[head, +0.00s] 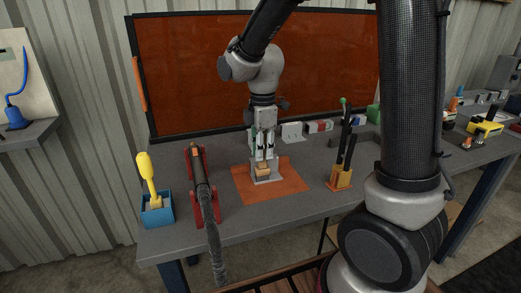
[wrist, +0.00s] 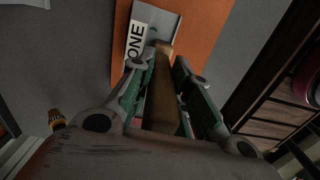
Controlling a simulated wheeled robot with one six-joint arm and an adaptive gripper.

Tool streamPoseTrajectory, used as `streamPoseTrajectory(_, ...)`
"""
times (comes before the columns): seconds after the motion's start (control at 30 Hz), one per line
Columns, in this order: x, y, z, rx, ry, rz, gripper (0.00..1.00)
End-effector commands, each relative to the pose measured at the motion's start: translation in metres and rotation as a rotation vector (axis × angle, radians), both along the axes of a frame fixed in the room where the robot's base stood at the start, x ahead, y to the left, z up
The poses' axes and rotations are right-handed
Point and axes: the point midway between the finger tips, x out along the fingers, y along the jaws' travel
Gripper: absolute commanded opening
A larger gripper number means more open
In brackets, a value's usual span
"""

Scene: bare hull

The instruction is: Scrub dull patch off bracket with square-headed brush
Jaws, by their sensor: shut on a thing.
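My gripper (head: 263,157) points down over the orange mat (head: 291,184) and is shut on a tan, wooden-looking brush (wrist: 160,95), which also shows as a pale block (head: 262,169) in the head view. The grey metal bracket (head: 267,180) is on the mat below the gripper. In the wrist view the bracket (wrist: 166,20) carries a white label reading "ONE", and the brush's far end overlaps it. I cannot tell whether the brush touches the bracket. The dull patch cannot be made out; the brush and fingers cover part of the bracket.
A blue box (head: 157,214) with a yellow-handled tool (head: 147,168) stands at the table's left. A dark hose (head: 207,205) lies on a red cradle (head: 196,203). An orange holder (head: 341,178) with upright dark tools stands right of the mat. Small blocks line the back.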

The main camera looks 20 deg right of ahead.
Motion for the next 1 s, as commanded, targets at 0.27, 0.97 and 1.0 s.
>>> streamPoseTrajectory(0.27, -0.001, -0.017, -0.001, 0.000, -0.001, -0.001, 0.00)
streamPoseTrajectory(0.97, -0.001, -0.042, 0.001, 0.000, -0.001, 0.002, 0.00)
streamPoseTrajectory(1.0, -0.001, -0.039, 0.001, 0.000, -0.001, 0.002, 0.00)
